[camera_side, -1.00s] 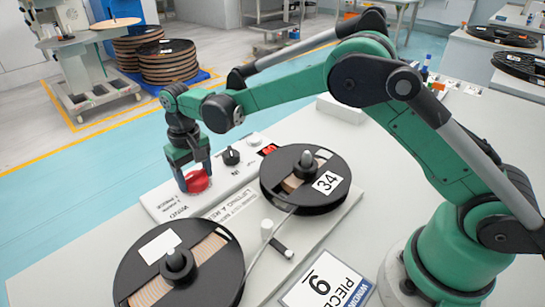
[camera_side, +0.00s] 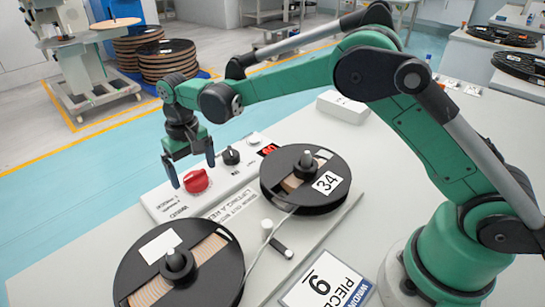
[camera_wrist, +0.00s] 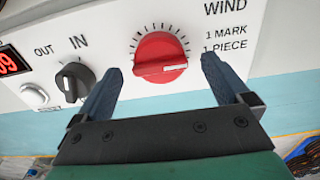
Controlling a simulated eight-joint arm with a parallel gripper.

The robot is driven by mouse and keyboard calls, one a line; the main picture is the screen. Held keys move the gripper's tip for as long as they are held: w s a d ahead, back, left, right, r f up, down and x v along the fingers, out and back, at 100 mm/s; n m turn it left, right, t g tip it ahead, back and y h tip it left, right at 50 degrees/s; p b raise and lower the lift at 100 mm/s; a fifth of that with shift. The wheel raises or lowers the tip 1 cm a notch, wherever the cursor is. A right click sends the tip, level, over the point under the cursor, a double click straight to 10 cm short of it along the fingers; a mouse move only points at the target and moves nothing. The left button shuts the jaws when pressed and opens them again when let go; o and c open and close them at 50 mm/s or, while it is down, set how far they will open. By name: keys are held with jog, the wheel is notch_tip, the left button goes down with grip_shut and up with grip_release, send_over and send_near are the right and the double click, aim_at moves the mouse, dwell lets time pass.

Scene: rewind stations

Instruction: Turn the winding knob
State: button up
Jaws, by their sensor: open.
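The red winding knob (camera_side: 196,181) sits on the white control panel (camera_side: 160,206), beside a "WIND" label. In the wrist view the knob (camera_wrist: 160,57) has a ring of tick marks around it, and its grip bar lies nearly level. My gripper (camera_side: 190,172) is open above the knob. In the wrist view its two fingers (camera_wrist: 158,75) stand apart on either side of the knob's lower part, with gaps between them and the knob. Nothing is between the fingers.
A black IN/OUT knob (camera_wrist: 75,82), a white button (camera_wrist: 34,95) and a red display (camera_wrist: 12,60) are on the same panel. Two reels, one marked 34 (camera_side: 306,180) and one nearer (camera_side: 180,270), stand beside it, with a small lever (camera_side: 277,245) between them.

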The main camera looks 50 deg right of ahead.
aim_at(196, 174)
jog(key=shift+r, duration=2)
jog(key=shift+s+d+r, duration=0.1)
jog(key=shift+d+r, duration=0.05)
jog(key=shift+r, duration=0.15)
jog(key=s+d+r+t, duration=0.3)
jog(key=s+d+r, duration=0.3)
jog(key=r, duration=0.1)
jog(key=s+d+f+t, duration=0.2)
jog(key=s+d+t, duration=0.2)
jog(key=s, duration=0.7)
jog(key=shift+d, duration=0.35)
